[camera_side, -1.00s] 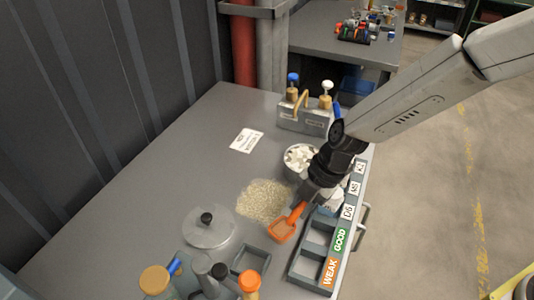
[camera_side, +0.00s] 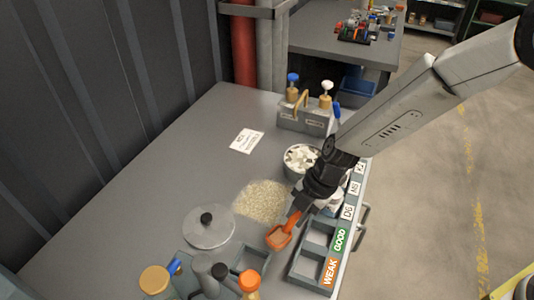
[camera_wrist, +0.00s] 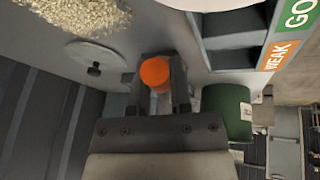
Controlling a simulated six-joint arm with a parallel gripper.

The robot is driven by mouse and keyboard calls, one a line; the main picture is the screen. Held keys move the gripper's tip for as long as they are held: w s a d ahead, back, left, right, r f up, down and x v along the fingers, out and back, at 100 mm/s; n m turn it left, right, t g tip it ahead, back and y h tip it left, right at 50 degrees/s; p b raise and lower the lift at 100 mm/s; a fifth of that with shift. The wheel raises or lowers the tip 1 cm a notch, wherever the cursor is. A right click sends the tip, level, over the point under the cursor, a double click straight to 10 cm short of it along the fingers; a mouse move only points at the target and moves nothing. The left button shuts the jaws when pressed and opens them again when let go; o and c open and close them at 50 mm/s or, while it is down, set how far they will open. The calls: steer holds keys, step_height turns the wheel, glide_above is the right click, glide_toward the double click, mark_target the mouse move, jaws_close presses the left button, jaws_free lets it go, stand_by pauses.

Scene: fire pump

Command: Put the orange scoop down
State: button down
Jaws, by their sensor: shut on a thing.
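The orange scoop (camera_side: 280,237) is in my gripper (camera_side: 299,209), which is shut on its handle. Its bowl points down and to the left in the side view, between the pile of pale grains (camera_side: 261,202) and the sorting tray (camera_side: 303,264). I cannot tell whether the bowl touches the table. In the wrist view, an orange rounded shape (camera_wrist: 155,72) shows between the fingers of my gripper (camera_wrist: 162,98); the rest of the scoop is not clear there.
A round lid (camera_side: 208,231) lies left of the scoop. A bowl of white pieces (camera_side: 300,158) stands behind my gripper. The table's left-middle (camera_side: 150,190) is clear.

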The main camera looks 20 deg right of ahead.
steer(key=shift+f, duration=0.6)
steer(key=c, duration=0.5)
jaws_free()
steer(key=shift+c, duration=0.2)
steer(key=shift+r, duration=0.1)
steer(key=shift+r, duration=0.7)
steer(key=v, duration=1.1)
steer(key=shift+d+r, duration=0.25)
